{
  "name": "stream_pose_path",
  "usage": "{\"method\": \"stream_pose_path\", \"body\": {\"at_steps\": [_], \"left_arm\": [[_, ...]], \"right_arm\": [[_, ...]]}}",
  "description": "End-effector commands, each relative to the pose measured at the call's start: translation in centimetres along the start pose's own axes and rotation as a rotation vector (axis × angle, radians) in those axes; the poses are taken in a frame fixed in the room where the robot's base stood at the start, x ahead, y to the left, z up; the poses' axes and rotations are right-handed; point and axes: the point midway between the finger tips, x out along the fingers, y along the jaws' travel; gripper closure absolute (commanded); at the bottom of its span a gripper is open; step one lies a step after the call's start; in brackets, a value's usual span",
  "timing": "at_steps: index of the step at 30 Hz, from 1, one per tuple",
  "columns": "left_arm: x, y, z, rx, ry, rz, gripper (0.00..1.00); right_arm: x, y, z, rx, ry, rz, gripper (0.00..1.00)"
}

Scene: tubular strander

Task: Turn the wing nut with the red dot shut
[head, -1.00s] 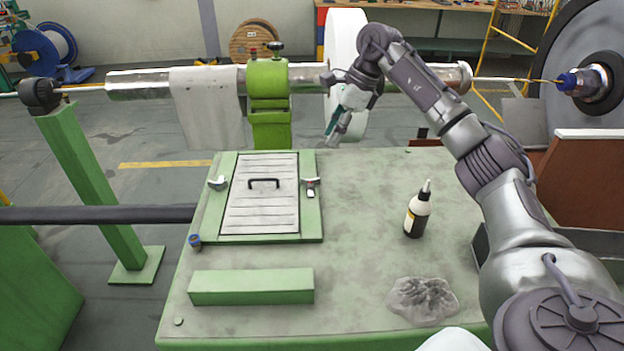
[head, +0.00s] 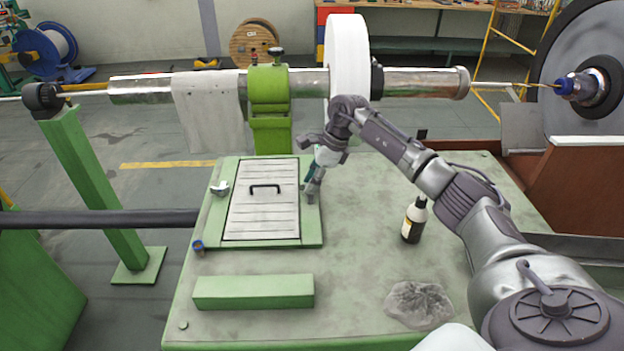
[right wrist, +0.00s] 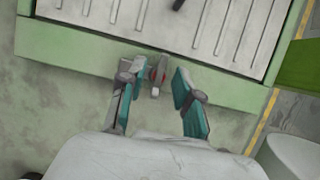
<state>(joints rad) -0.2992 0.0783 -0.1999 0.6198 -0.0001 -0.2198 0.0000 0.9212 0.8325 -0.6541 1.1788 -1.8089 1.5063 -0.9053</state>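The wing nut with the red dot (right wrist: 157,74) sits at the edge of the slatted cover in the right wrist view, its red mark visible. My right gripper (right wrist: 155,84) is open, with one finger on each side of the nut. I cannot tell whether either finger touches it. In the head view my right gripper (head: 310,194) points down at the cover's right edge and hides this nut. A second wing nut (head: 219,188) is on the cover's left edge. The slatted cover (head: 262,218) lies flat with a black handle (head: 265,187). My left gripper is out of view.
A dark-capped bottle (head: 414,222) stands on the green table (head: 350,270) right of the cover. A green block (head: 253,292) and a crumpled grey cloth (head: 418,303) lie nearer. A small blue cup (head: 198,246) is by the left edge. A horizontal metal tube (head: 420,83) runs behind.

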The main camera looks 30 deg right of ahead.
Motion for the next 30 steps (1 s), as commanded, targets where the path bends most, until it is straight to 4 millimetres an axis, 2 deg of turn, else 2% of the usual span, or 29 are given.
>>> {"method": "stream_pose_path", "body": {"at_steps": [3, 9, 20, 30], "left_arm": [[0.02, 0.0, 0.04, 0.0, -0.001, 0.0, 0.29], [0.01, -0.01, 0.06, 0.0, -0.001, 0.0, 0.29], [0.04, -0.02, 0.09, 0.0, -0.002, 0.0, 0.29], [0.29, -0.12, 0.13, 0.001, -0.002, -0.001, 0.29]], "right_arm": [[0.0, 0.0, -0.02, 0.0, 0.0, 0.0, 0.68], [-0.03, 0.0, -0.02, 0.0, 0.001, 0.0, 1.0], [-0.06, -0.01, -0.05, 0.013, 0.001, -0.006, 1.0], [-0.04, 0.07, -0.15, 0.169, 0.003, -0.073, 1.0]]}}
